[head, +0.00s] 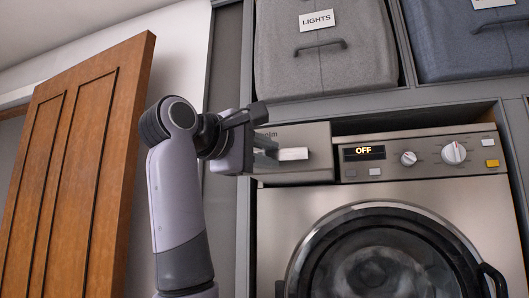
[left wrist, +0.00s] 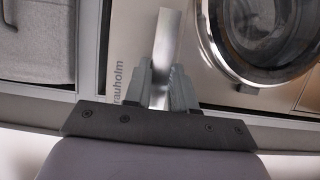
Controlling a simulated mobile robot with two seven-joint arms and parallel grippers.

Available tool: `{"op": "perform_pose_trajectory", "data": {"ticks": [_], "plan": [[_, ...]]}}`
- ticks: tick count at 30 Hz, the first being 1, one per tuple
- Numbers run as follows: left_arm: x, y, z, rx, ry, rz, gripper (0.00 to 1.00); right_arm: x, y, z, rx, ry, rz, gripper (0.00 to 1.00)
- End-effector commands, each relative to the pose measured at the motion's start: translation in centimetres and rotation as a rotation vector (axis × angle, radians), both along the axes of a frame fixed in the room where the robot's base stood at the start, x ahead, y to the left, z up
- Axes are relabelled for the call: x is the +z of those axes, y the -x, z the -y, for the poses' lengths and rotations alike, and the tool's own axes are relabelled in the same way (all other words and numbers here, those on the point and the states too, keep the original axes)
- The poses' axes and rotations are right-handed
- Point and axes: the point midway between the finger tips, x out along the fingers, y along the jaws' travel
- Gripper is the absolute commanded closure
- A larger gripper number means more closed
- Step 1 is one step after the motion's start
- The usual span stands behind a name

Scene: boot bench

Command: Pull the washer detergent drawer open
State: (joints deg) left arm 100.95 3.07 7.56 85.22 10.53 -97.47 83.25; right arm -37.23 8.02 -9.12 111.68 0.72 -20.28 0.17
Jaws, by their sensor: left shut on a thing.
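The washer's detergent drawer (head: 318,150) is at the left end of the control panel. Its front appears to stand out from the panel, so it looks partly open; how far I cannot tell. Its pale bar handle (head: 293,154) shows in the head view, and in the left wrist view the silver handle (left wrist: 168,38) runs between the fingers. My left gripper (head: 266,152) is shut on this handle, with its fingers (left wrist: 163,85) on either side. The drawer front (left wrist: 125,60) with its lettering fills the middle of the left wrist view. My right gripper is not in view.
The washer (head: 275,215) has a round dark glass door (head: 375,255) below the drawer. Its display (head: 364,153) reads OFF, beside two knobs. A grey bin (head: 345,60) labelled LIGHTS and a darker bin (head: 465,45) sit above. A wooden door (head: 75,160) stands at the left.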

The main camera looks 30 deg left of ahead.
Motion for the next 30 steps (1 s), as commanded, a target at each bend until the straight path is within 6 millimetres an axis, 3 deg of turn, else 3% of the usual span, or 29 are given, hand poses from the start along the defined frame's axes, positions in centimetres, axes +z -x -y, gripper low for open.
{"op": "perform_pose_trajectory", "data": {"ticks": [10,11,12,13,23,30], "plan": [[-0.5,-0.3,0.0,-0.002,0.003,-0.018,1.00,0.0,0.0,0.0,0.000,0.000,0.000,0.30],[-0.5,-0.3,0.0,-0.002,0.003,-0.018,0.69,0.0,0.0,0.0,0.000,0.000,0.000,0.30],[-0.5,-0.3,0.0,-0.002,0.003,-0.018,0.56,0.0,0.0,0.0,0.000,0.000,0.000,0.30],[-0.5,-0.3,0.0,-0.002,0.002,-0.017,0.53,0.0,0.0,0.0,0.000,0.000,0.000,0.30],[-0.2,0.3,-0.1,-0.001,0.001,-0.004,0.53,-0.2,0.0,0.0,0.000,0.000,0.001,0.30],[-0.4,3.9,-0.7,-0.001,0.002,-0.003,0.53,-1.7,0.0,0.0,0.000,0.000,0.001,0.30]]}}
